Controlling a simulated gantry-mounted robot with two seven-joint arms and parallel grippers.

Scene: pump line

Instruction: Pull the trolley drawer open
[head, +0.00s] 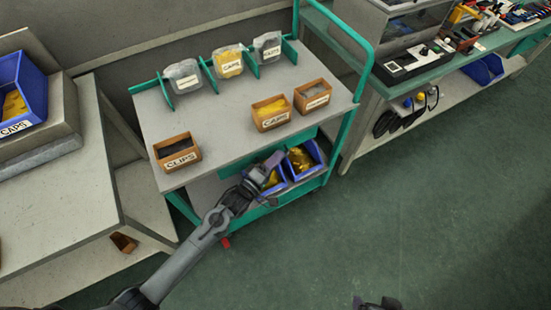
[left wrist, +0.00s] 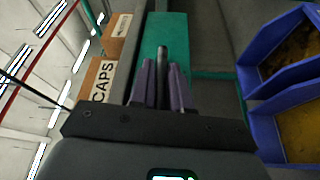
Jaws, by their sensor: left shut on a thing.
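The trolley (head: 215,130) has a grey top and a green frame. Its green drawer front (head: 230,168) lies under the front edge of the top, partly hidden by my left arm. I see no open drawer interior. My left gripper (head: 276,160) is at this front edge. In the left wrist view, its purple fingers (left wrist: 163,85) are shut on a dark handle bar (left wrist: 162,55) in front of the green drawer front (left wrist: 178,30). A dark part at the bottom edge of the head view seems to be my right gripper (head: 378,303); its fingers are not clear.
Labelled boxes stand on the trolley top: clips (head: 177,152), caps (head: 271,113) and another (head: 313,96). Blue bins (head: 305,160) with yellow parts sit on the lower shelf, close below my left gripper. A bench (head: 60,185) stands left. The green floor (head: 430,200) in front right is clear.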

